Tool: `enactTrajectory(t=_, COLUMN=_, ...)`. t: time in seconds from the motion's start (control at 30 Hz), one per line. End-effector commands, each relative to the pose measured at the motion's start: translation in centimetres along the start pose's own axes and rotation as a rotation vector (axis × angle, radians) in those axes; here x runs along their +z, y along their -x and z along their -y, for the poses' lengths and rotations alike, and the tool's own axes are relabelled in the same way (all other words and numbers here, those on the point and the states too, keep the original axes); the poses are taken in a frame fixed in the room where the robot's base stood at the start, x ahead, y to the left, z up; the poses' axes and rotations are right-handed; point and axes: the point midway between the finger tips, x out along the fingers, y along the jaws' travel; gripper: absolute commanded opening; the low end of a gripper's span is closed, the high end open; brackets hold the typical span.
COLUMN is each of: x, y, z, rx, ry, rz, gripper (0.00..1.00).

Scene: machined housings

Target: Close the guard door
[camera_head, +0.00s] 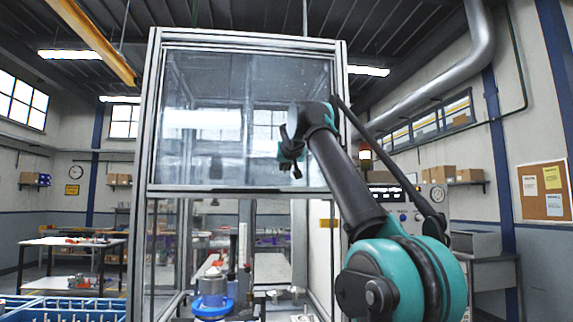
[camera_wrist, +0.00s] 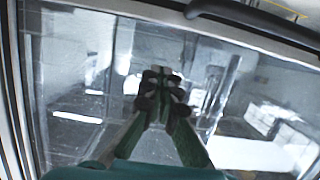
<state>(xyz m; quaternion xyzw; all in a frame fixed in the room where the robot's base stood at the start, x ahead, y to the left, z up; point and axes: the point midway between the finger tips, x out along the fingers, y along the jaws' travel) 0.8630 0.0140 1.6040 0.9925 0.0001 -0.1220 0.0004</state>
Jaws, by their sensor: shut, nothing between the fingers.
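The guard door (camera_head: 215,120) is a clear panel in the upper part of a tall metal-framed enclosure. A dark strip runs along its lower edge, and the opening below is uncovered. In the wrist view the clear panel (camera_wrist: 75,60) fills most of the picture. My gripper (camera_head: 291,168) is in front of the panel's right half, above the lower edge. In the wrist view my gripper (camera_wrist: 162,80) has its fingers together, with nothing between them. I cannot tell whether the fingertips touch the panel.
The enclosure's metal frame (camera_head: 152,150) stands around the door. Through the opening, a machine part with a blue ring (camera_head: 212,305) shows inside. A blue crate (camera_head: 60,307) is at lower left, and a workbench (camera_head: 70,242) stands behind it. A dark bar (camera_wrist: 255,20) crosses the wrist view's top.

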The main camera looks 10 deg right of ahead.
Motion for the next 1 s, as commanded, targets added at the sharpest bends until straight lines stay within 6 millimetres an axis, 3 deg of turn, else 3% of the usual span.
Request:
enactTrajectory(t=0.1, x=0.0, y=-1.9, z=0.0, rx=0.001, ry=-0.002, rz=0.000, gripper=0.00)
enactTrajectory(t=0.5, x=3.4, y=-2.6, z=0.0, rx=0.000, ry=-0.001, rz=0.000, gripper=0.00)
enactTrajectory(t=1.0, x=4.0, y=-2.7, z=0.0, rx=0.000, ry=-0.001, rz=0.000, gripper=0.00)
